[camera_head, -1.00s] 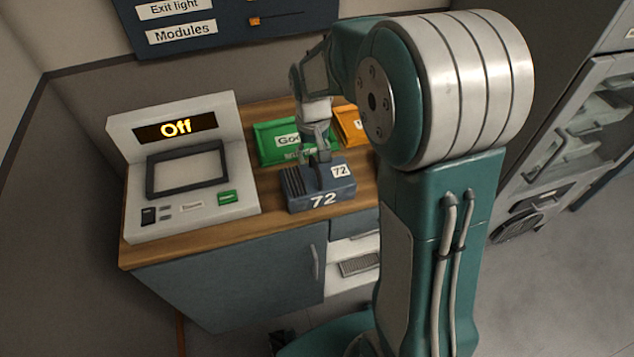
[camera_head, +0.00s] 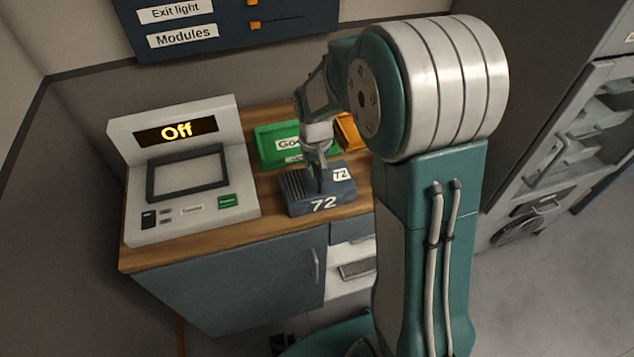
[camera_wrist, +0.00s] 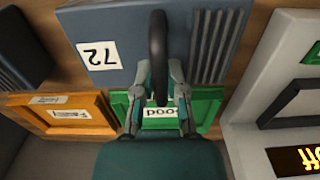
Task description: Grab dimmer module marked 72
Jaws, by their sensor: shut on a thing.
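The dimmer module marked 72 (camera_head: 302,208) is a blue-grey box with ribs and white 72 labels, sitting on the wooden counter (camera_head: 190,245). Its dark loop handle stands up on top. My gripper (camera_head: 320,178) reaches down from above onto the handle. In the wrist view the module (camera_wrist: 125,18) fills the top, with its 72 label upside down. There my gripper (camera_wrist: 159,80) has one finger on each side of the dark handle (camera_wrist: 158,45) and is shut on it. The fingertips are partly hidden in the head view.
A grey console (camera_head: 130,205) reading "Off" stands left of the module. A green tray (camera_head: 268,145) and an orange tray (camera_head: 349,132) lie behind it. Another dark module (camera_wrist: 18,50) shows at the wrist view's left. A wall panel (camera_head: 235,40) hangs above.

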